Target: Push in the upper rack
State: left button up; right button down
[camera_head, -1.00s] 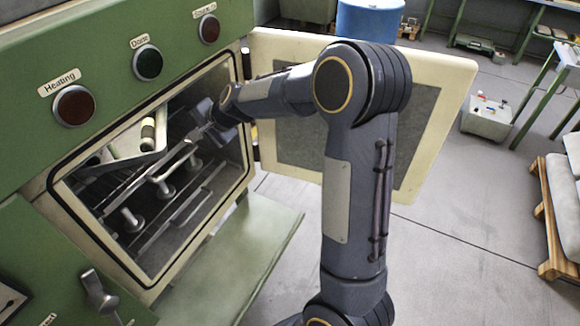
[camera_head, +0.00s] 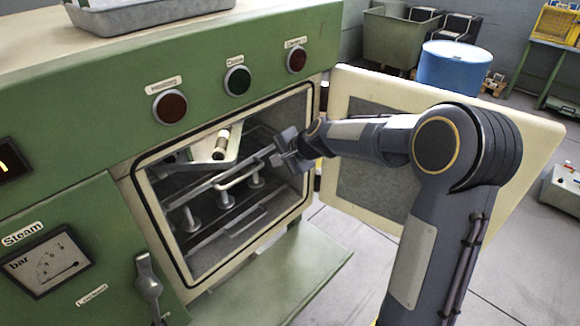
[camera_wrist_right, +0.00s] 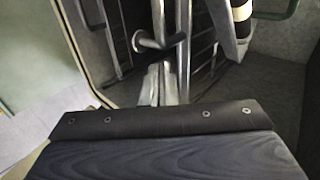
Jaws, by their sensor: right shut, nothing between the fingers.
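The upper rack (camera_head: 200,190) is a grey metal frame inside the open chamber, with a thin bar along its front. It carries a pale tray (camera_head: 190,167) with a small roll on it (camera_head: 220,148). My right gripper (camera_head: 280,157) is at the right side of the chamber opening, near the right end of the rack's front bar. In the right wrist view its fingers (camera_wrist_right: 157,84) are shut and empty, close to the rack's metal bars (camera_wrist_right: 183,45). I cannot tell whether they touch. My left gripper is not in view.
The chamber's cream door (camera_head: 385,195) stands open to the right, behind my right arm. A green flap (camera_head: 280,285) sticks out below the opening. Shorter posts (camera_head: 225,197) stand lower inside. A lever (camera_head: 148,280) is at the lower left.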

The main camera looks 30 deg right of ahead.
jog(key=v, duration=1)
jog(key=s+a+f+n+g, duration=0.1)
jog(key=s+n, duration=0.3)
jog(key=s, duration=0.5)
jog(key=s+a+f+n+g, duration=0.1)
jog(key=s+a+f+n, duration=0.2)
jog(key=s, duration=0.7)
jog(key=s+a+f+n+g, duration=0.1)
jog(key=s+a+n, duration=0.3)
jog(key=s, duration=0.6)
jog(key=shift+f+n+y, duration=0.3)
jog(key=shift+f+n, duration=0.3)
jog(key=shift+n, duration=0.1)
jog(key=shift+a, duration=0.1)
